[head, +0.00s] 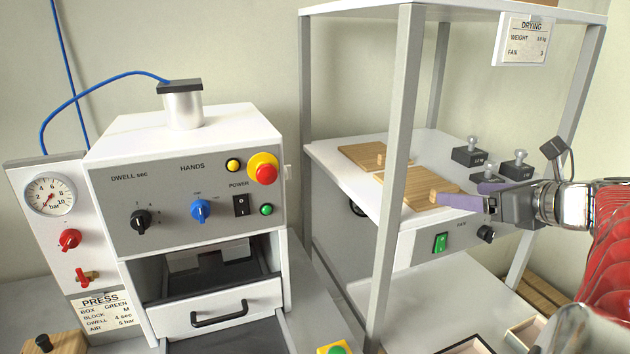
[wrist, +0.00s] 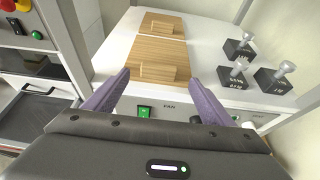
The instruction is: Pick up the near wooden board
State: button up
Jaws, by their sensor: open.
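The near wooden board (head: 408,194) lies flat on the white shelf top, with a small upright wooden grip block at its front part. In the wrist view the near board (wrist: 168,49) lies just ahead of the fingers, its block (wrist: 152,72) between their lines. The far wooden board (head: 360,156) lies behind it, with its own small block; it also shows in the wrist view (wrist: 160,21). My gripper (head: 458,192) has purple fingers, comes in from the right, and is open and empty at the near board's front edge. In the wrist view my gripper (wrist: 174,73) has its fingers wide apart. Whether they touch the board I cannot tell.
Several dark weights (head: 469,152) with silver knobs stand right of the boards. A grey rack post (head: 400,130) rises left of my gripper. The fan panel with a green switch (head: 440,242) is below the shelf edge. The press (head: 190,190) stands at the left.

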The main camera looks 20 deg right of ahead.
jog(key=shift+x, duration=2.4)
jog(key=shift+a, duration=0.15)
jog(key=shift+c, duration=0.7)
jog(key=c, duration=1.2)
jog(key=shift+r, duration=0.1)
notch_tip(320, 180, up, 10)
jog(key=shift+f, duration=0.1)
